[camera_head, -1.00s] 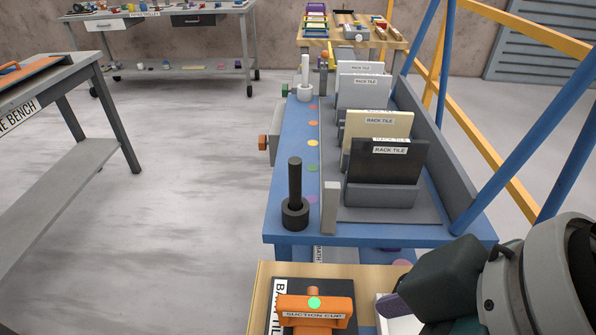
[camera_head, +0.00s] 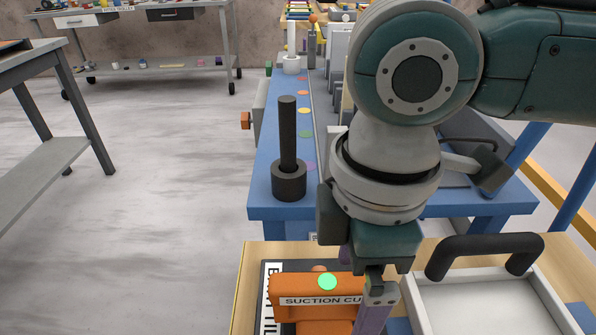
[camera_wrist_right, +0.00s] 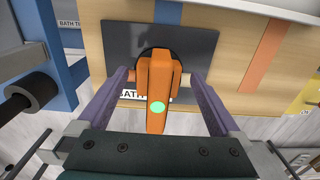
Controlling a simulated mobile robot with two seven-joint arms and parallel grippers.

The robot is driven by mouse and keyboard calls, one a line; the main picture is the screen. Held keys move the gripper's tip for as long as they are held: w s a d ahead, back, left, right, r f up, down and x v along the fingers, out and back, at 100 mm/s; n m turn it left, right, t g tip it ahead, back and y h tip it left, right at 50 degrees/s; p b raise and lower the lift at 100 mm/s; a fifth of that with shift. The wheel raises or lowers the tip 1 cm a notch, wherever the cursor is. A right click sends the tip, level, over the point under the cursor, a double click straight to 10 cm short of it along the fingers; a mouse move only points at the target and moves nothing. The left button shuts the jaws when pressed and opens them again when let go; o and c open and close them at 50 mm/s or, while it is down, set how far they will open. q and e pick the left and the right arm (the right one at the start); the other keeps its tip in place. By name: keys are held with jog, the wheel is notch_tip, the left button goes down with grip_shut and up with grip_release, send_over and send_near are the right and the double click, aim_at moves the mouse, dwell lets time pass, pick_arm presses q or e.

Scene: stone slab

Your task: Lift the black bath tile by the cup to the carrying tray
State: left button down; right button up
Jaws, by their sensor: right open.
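The black bath tile (camera_wrist_right: 120,45) lies flat on a wooden surface (camera_wrist_right: 90,28), its white label partly hidden. The orange suction cup (camera_head: 290,288), with a green dot on top, sits on the tile; it also shows in the right wrist view (camera_wrist_right: 157,118). My right gripper (camera_wrist_right: 157,76) is open, its purple fingers on either side of the orange handle with gaps visible. In the head view, my right gripper (camera_head: 376,305) covers the cup's right end. A white tray with a black handle (camera_head: 478,306), likely the carrying tray, stands right of the cup. My left gripper is out of view.
Behind is a blue bench (camera_head: 270,185) with a black post (camera_head: 288,140) in a round base and a farther white post (camera_head: 291,45). My right arm hides most of the tile rack. A grey bench (camera_head: 40,130) stands left; open floor lies between.

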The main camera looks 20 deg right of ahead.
aim_at(347, 309)
jog(key=shift+f+b, duration=0.5)
jog(key=shift+f, duration=1.9)
jog(key=c, duration=1.5)
notch_tip(347, 309, up, 13)
jog(key=p, duration=1.5)
jog(key=shift+f, duration=0.1)
jog(key=s+d+p, duration=0.3)
jog(key=shift+s+d+p, duration=0.1)
jog(key=shift+d+p, duration=0.1)
jog(key=shift+p, duration=0.1)
